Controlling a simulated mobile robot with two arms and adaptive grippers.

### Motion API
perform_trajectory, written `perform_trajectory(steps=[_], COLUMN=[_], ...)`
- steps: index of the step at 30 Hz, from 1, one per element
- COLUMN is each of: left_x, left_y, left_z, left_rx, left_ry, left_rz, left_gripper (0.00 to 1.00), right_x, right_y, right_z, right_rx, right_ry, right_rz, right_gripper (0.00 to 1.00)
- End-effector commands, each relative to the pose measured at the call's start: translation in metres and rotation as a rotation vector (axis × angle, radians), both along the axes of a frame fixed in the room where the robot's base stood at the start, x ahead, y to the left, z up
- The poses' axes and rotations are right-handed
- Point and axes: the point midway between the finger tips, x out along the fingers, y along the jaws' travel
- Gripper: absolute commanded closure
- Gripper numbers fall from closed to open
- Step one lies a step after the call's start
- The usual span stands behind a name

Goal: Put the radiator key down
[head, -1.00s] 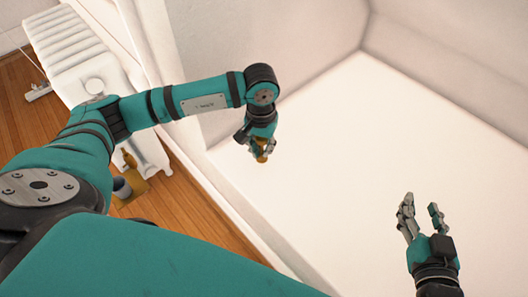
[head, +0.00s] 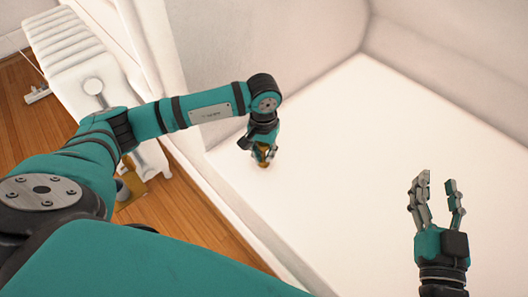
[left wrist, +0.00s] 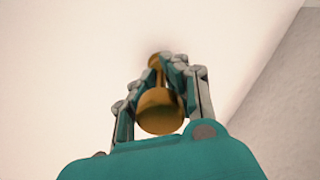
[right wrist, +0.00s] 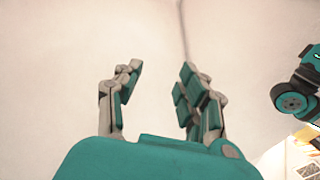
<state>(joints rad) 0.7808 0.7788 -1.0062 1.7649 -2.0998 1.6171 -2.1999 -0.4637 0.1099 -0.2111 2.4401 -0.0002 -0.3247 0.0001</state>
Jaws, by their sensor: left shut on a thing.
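The radiator key (left wrist: 160,112) is a brass-coloured piece with a rounded knob, a thin stem and a small flared end. My left gripper (left wrist: 163,90) is shut around it in the left wrist view, with the knob toward my palm and the flared end pointing away. In the head view the key (head: 263,163) shows below my left gripper (head: 262,153), low over the white surface (head: 350,150). I cannot tell whether it touches that surface. My right gripper (head: 437,190) is open and empty, and its spread fingers also show in the right wrist view (right wrist: 160,85).
A white radiator (head: 72,50) stands at the upper left on the wooden floor (head: 190,212). A brass-coloured stand with a grey cup (head: 128,190) sits near it, partly behind my left arm. White walls bound the white surface at the back. The surface between my grippers is bare.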

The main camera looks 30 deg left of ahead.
Motion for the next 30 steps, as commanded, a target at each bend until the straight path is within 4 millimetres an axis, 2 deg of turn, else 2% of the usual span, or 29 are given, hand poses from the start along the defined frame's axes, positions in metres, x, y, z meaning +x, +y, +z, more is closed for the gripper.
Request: perform_trajectory(steps=[3, 4, 9, 19, 22, 26, 30], left_x=[0.000, 0.000, 0.000, 0.000, 0.000, 0.001, 0.001], left_y=[0.000, 0.000, 0.000, 0.000, 0.000, 0.000, 0.000], left_z=[-0.001, -0.001, -0.001, 0.000, 0.003, 0.027, 0.056], left_rx=[0.000, 0.000, 0.000, 0.000, 0.000, 0.000, 0.000], left_ry=[-0.001, 0.000, 0.000, 0.000, 0.000, -0.005, -0.005], left_rz=[0.000, 0.000, 0.000, 0.000, 0.000, 0.000, -0.002], left_gripper=[1.00, 0.90, 0.68, 0.67, 0.67, 0.67, 0.67], right_x=[0.000, 0.000, 0.000, 0.000, 0.000, -0.003, -0.012], right_y=[0.001, 0.001, 0.001, 0.001, -0.001, -0.006, -0.012], right_z=[0.003, 0.004, 0.005, 0.004, -0.008, -0.028, -0.057], right_rx=[0.005, 0.007, 0.007, 0.005, -0.012, -0.043, -0.084], right_ry=[-0.018, -0.024, -0.026, -0.017, 0.045, 0.167, 0.332], right_rz=[0.001, 0.001, 0.002, 0.002, -0.003, -0.011, -0.022], right_gripper=[0.60, 0.60, 0.60, 0.60, 0.60, 0.60, 0.60])
